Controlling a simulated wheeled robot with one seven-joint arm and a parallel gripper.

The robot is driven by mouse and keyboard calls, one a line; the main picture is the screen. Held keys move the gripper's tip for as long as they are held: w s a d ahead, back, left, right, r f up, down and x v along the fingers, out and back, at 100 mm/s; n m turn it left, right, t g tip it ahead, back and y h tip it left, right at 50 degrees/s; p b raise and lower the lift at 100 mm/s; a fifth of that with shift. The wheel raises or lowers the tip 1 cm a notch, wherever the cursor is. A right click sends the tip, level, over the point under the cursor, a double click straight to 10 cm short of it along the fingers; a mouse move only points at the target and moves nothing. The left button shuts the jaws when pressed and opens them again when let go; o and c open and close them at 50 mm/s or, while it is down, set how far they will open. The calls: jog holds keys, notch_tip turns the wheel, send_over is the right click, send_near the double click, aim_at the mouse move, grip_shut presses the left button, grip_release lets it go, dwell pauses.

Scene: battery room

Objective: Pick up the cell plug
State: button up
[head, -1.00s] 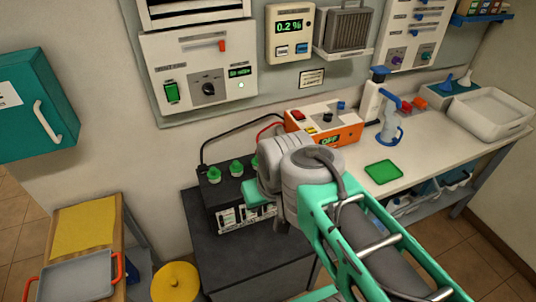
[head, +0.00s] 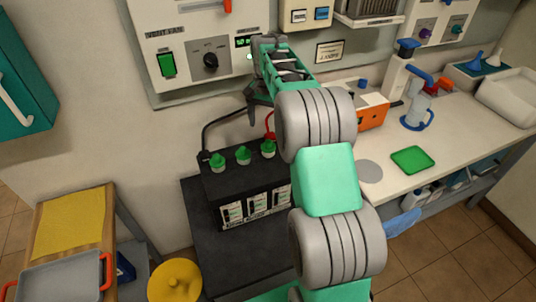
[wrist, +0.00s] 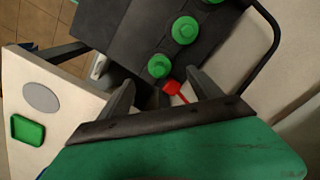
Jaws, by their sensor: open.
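Three green cell plugs sit in a row on top of the black battery (head: 250,183): the left plug (head: 218,161), the middle plug (head: 243,155) and the right plug (head: 268,149). My gripper (head: 257,106) is above the back right of the battery, pointing down. In the wrist view my gripper (wrist: 161,86) is open, with nothing held between its dark fingers. The nearest plug (wrist: 159,66) shows just beyond the fingertips, and another plug (wrist: 185,30) lies farther off. I cannot tell the exact height gap.
A red clamp (wrist: 172,87) with a red cable is close to the fingers. A black cable (head: 205,135) runs at the battery's left. The orange charger (head: 372,112), grey disc (head: 369,171) and green tray (head: 413,160) are on the bench. A wall panel (head: 195,50) rises behind.

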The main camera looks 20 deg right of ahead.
aim_at(268, 141)
jog(key=f, duration=0.3)
jog(key=f+p, duration=0.1)
jog(key=f, duration=0.2)
jog(key=d+f, duration=0.1)
jog(key=f, duration=0.2)
jog(key=shift+w+f, duration=0.3)
jog(key=shift+w, duration=0.05)
jog(key=c, duration=1.4)
jog(key=shift+r, duration=0.15)
